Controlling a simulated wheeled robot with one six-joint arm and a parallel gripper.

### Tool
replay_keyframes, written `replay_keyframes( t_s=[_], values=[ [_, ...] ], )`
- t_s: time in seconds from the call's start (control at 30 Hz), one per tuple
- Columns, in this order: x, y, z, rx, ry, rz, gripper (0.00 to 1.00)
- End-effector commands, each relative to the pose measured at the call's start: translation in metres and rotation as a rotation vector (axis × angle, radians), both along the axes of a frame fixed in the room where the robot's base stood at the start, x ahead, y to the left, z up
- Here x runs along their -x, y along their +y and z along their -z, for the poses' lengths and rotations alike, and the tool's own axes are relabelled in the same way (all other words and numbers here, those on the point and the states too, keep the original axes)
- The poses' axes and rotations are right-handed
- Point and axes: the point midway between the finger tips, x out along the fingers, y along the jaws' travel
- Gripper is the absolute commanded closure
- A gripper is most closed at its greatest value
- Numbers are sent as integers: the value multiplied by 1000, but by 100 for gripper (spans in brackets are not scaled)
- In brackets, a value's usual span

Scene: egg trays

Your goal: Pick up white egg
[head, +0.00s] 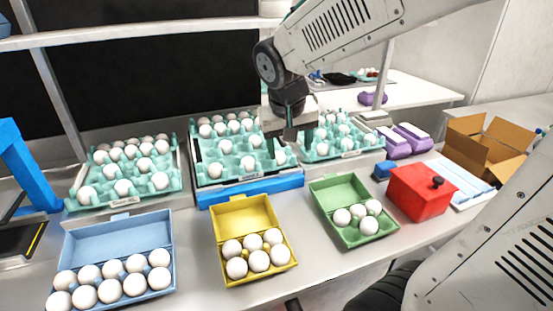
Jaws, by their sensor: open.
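White eggs sit in three teal egg trays along the back of the counter: the left tray (72,201), the middle tray (200,180) and the right tray (312,156). A white egg (248,163) lies in the front row of the middle tray, with another white egg (280,157) to its right. My gripper (291,136) is open and points down over the gap between the middle and right trays. I see no egg between its fingers. The gripper and arm hide part of the trays behind them.
Blue (117,233), yellow (240,213) and green (340,190) open cartons with white eggs stand in front. A red box (420,196) with a black knob, purple cartons (402,143) and a cardboard box (484,148) are at right. A shelf (140,32) runs above.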

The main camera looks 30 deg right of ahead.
Motion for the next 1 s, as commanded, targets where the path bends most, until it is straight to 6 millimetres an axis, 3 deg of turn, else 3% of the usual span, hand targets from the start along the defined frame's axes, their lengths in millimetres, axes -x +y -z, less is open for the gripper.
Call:
replay_keyframes(
  t_s=[0.03, 0.1, 0.2, 0.33, 0.5, 1.0],
  values=[
    [-25, -6, 10, 13, -9, 25, 35],
    [-55, -13, 21, 27, -38, 55, 35],
    [-90, -22, 37, 38, -72, 91, 35],
    [-118, -29, 52, 44, -103, 116, 35],
    [-132, -35, 65, 45, -116, 129, 35],
    [-146, -62, 122, 43, -115, 133, 35]
  ],
)
